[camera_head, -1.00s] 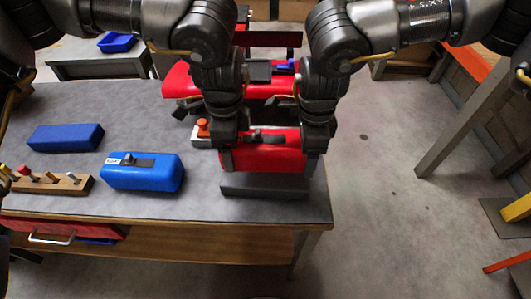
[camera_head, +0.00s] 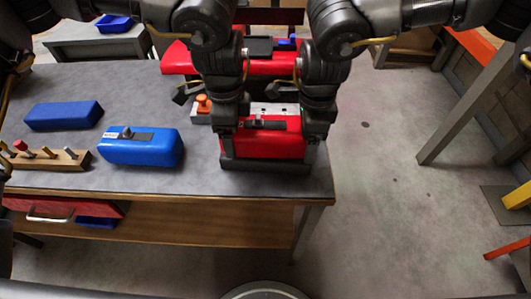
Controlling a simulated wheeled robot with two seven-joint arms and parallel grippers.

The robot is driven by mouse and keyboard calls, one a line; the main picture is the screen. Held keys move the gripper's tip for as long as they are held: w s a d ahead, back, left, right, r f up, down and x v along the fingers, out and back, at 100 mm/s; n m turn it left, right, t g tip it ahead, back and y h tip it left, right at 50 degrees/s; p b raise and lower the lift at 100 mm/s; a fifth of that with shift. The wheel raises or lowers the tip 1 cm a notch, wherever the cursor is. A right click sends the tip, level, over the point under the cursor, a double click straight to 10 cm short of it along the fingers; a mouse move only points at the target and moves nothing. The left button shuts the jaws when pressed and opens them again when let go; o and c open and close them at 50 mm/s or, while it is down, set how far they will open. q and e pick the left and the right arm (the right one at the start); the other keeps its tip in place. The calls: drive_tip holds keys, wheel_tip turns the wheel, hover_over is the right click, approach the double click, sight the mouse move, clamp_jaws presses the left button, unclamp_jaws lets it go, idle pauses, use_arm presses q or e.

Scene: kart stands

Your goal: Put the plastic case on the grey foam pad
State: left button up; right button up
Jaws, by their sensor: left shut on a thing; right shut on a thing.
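The plastic case (camera_head: 270,143) is red with a dark handle on top and sits upright between my two grippers. My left gripper (camera_head: 227,143) is shut on its left end and my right gripper (camera_head: 314,138) is shut on its right end. The grey foam pad (camera_head: 265,165) lies at the table's front right, directly under the case, with its front edge showing. The case's underside is right at the pad's top; I cannot tell whether it touches. My grippers hide the case's ends.
A blue case (camera_head: 142,147), a blue block (camera_head: 64,115) and a wooden peg rack (camera_head: 48,159) stand to the left on the grey table (camera_head: 200,184). A box with an orange button (camera_head: 203,104) is just behind the red case. Open floor lies to the right.

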use_arm(q)
drive_tip(key=shift+w+f+b, duration=0.1)
drive_tip(key=shift+f+b, duration=0.2)
drive_tip(key=shift+f, duration=0.4)
use_arm(e)
drive_tip(key=shift+w+f, duration=0.1)
drive_tip(key=shift+f, duration=0.6)
use_arm(q)
drive_tip(key=o, duration=0.7)
drive_tip(key=shift+w+f, duration=0.1)
use_arm(e)
drive_tip(key=o, duration=0.7)
drive_tip(key=shift+w+f, duration=0.1)
use_arm(q)
drive_tip(key=o, duration=0.5)
drive_tip(key=shift+c, duration=0.2)
use_arm(e)
drive_tip(key=o, duration=0.5)
drive_tip(key=shift+c, duration=0.2)
use_arm(q)
drive_tip(key=shift+r, duration=0.2)
use_arm(e)
drive_tip(key=shift+r, duration=0.2)
use_arm(q)
drive_tip(key=shift+r, duration=0.15)
wheel_tip(320, 180, up, 12)
drive_tip(key=shift+f, duration=0.15)
use_arm(e)
wheel_tip(320, 180, up, 12)
